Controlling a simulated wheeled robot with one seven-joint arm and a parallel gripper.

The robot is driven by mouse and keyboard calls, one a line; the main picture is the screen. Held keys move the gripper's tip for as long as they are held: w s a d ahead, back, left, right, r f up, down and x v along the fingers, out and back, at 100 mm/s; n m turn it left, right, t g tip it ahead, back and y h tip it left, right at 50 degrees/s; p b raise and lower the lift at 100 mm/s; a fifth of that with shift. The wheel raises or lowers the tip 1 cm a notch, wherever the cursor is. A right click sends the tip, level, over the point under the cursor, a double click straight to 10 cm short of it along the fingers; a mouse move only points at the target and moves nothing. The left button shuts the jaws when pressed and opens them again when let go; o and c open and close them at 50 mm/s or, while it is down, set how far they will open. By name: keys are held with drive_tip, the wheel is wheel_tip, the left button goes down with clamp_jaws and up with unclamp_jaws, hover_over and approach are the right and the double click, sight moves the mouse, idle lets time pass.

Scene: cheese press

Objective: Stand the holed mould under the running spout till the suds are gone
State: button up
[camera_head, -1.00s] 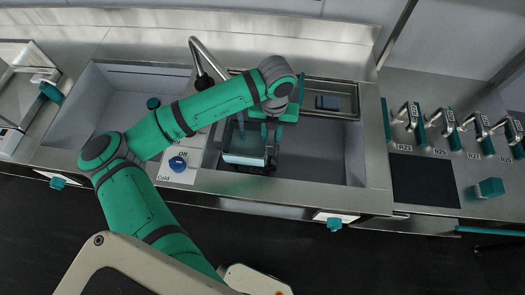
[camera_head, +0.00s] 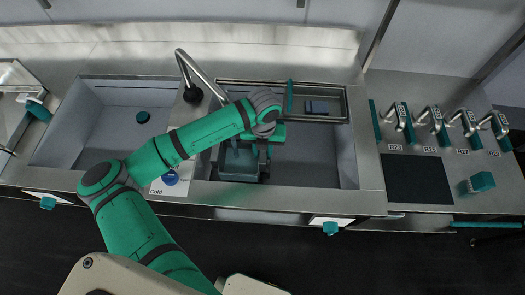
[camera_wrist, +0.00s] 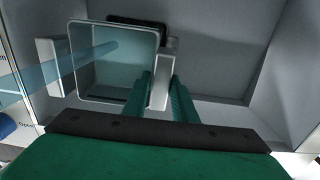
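The mould (camera_head: 238,163) is a square, open-topped box in the right-hand sink basin. In the wrist view the mould (camera_wrist: 88,98) shows a pale rim, a bluish inside and a handle on each side. My gripper (camera_wrist: 161,90) has its two green fingers closed on the right handle; in the head view my gripper (camera_head: 263,150) is beside the mould. A translucent blue stream (camera_wrist: 55,75) runs from the left into the mould. The metal spout (camera_head: 200,70) curves over the basin; its outlet is hidden behind my arm. I cannot make out suds or holes.
A blue knob (camera_head: 170,178) sits by the "Cold" label. The left basin (camera_head: 75,130) holds a dark teal round piece (camera_head: 143,117). A tray (camera_head: 325,92) lies at the right basin's back. Several hooked handles stand on the right counter. The right basin's right side is clear.

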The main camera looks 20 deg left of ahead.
drive_tip(key=shift+o, duration=1.1)
drive_tip(key=shift+r, duration=0.15)
